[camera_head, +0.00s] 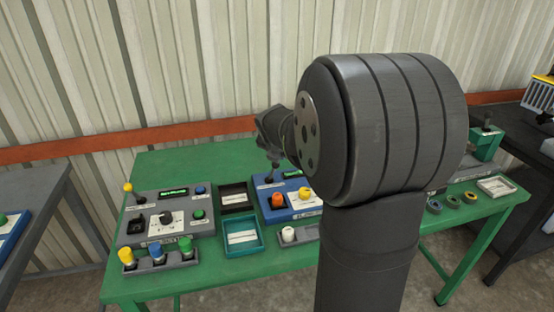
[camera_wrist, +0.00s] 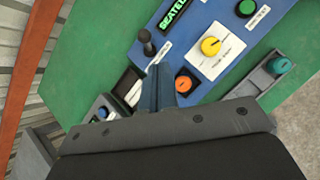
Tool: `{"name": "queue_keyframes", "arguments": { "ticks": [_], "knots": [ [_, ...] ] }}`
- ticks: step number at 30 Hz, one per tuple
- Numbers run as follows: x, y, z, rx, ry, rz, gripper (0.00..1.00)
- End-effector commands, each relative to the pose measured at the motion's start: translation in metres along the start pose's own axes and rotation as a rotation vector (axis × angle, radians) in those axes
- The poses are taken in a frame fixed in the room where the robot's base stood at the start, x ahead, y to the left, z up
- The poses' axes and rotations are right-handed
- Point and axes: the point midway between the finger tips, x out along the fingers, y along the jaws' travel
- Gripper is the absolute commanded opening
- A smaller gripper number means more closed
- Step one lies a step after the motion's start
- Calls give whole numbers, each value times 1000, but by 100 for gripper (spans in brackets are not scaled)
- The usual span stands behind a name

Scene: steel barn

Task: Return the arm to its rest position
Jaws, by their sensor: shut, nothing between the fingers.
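My gripper (camera_head: 273,166) hangs over the green table, above the back left part of a blue control box (camera_head: 268,190). In the wrist view its fingers (camera_wrist: 157,72) are together with nothing between them. Below them, the blue box (camera_wrist: 187,28) shows a black lever (camera_wrist: 146,42), an orange knob (camera_wrist: 184,84), a yellow knob (camera_wrist: 210,46) and a green button (camera_wrist: 247,8). Whether the fingertips touch the box cannot be told. My large dark arm link hides the right part of the box and the middle of the table in the head view.
The green table (camera_head: 180,160) has bare space at its back left. A grey control box (camera_head: 150,217), a block with coloured knobs (camera_head: 160,260), a teal tray (camera_head: 243,237) and a black tray (camera_head: 235,196) stand left. Rings (camera_head: 452,201) and a white tray (camera_head: 497,186) lie right.

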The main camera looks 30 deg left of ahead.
Motion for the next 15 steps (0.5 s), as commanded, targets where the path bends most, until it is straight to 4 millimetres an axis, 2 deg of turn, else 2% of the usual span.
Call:
{"name": "queue_keyframes", "arguments": {
  "ticks": [6,15],
  "knots": [
    [-18,-6,5,0,-2,0,0],
    [-20,-6,5,0,0,-1,0]
  ]
}}
